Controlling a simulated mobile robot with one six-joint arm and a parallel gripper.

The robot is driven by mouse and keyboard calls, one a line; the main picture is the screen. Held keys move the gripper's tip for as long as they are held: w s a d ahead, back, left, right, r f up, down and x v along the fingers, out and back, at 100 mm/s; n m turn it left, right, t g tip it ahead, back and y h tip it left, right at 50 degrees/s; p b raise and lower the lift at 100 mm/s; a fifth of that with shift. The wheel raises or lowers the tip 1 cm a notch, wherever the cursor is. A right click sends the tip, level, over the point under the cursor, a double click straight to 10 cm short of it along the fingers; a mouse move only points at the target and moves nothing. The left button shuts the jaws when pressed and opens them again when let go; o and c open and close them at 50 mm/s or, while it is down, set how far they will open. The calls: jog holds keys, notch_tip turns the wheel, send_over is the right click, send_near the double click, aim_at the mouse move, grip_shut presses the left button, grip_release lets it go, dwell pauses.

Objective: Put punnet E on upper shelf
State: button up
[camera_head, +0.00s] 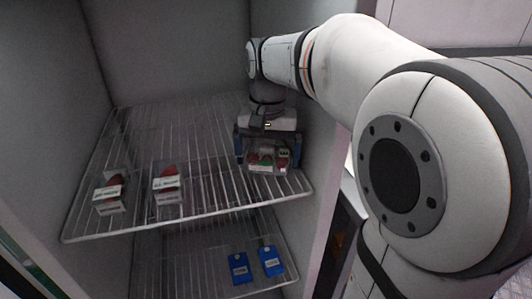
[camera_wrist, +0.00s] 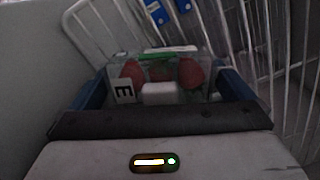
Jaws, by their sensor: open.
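Punnet E (camera_wrist: 123,91) is a clear box of red berries with a white label marked E and a bit of green. In the head view the punnet (camera_head: 262,161) is at the right end of the upper wire shelf (camera_head: 215,203) and appears to rest on it. My gripper (camera_head: 268,150) points down over it, with its blue fingers apart on either side of the punnet. In the wrist view the gripper (camera_wrist: 162,84) is open around the punnet. Whether a finger touches it cannot be told.
Two more berry punnets stand on the upper shelf, at left (camera_head: 110,192) and middle (camera_head: 168,184). Two blue boxes (camera_head: 239,267) (camera_head: 271,261) lie on the lower shelf (camera_head: 185,272). The cabinet's right wall (camera_head: 318,150) is close beside my gripper. The back of the upper shelf is clear.

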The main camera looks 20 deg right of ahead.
notch_tip(320, 180, up, 8)
jog(key=p, duration=0.2)
jog(key=shift+f+p, duration=0.1)
jog(key=shift+p, duration=0.3)
